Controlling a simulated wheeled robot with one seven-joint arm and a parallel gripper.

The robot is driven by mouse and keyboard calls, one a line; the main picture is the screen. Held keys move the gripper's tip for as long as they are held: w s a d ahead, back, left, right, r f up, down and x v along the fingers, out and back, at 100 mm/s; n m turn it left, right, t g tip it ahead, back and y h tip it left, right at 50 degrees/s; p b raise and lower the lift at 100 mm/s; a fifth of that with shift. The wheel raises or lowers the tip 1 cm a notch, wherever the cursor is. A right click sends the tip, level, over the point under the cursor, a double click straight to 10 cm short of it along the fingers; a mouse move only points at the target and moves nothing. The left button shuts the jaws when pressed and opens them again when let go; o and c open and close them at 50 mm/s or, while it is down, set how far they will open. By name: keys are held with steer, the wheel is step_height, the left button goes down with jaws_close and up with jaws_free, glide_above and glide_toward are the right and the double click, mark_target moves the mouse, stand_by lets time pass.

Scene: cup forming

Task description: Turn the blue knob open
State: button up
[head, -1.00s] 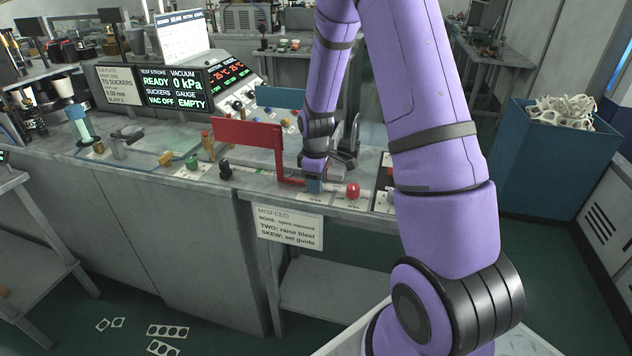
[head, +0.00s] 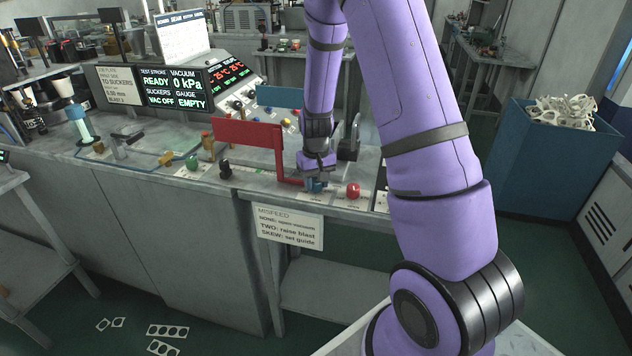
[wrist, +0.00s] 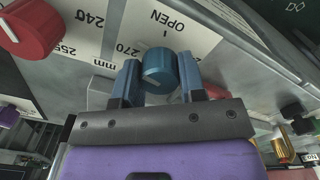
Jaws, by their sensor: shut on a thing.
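The blue knob (wrist: 158,72) is a short round knob with a slanted pale line on its face. A white plate printed OPEN (wrist: 168,22) lies beside it, with a small tick between the word and the knob. My gripper (wrist: 158,66) has one blue finger on each side of the knob and is shut on it. In the head view my gripper (head: 316,172) points down at the bench front, and the blue knob (head: 314,186) shows below it, partly covered by the fingers.
A red knob (head: 353,191) sits just right of the blue one. A red plate (head: 247,133) on a bent red bracket stands close on the left. A MISFEED sign (head: 289,227) hangs on the bench front. The display reads VAC OFF and 0 kPa (head: 187,85).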

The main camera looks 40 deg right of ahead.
mark_target(316, 180)
steer(key=m, duration=0.6)
steer(key=shift+w, duration=0.1)
steer(key=m, duration=0.6)
steer(key=shift+m, duration=0.3)
stand_by(0.3)
steer(key=o, duration=0.9)
step_height(316, 180, up, 11)
steer(key=shift+f, duration=0.1)
stand_by(0.4)
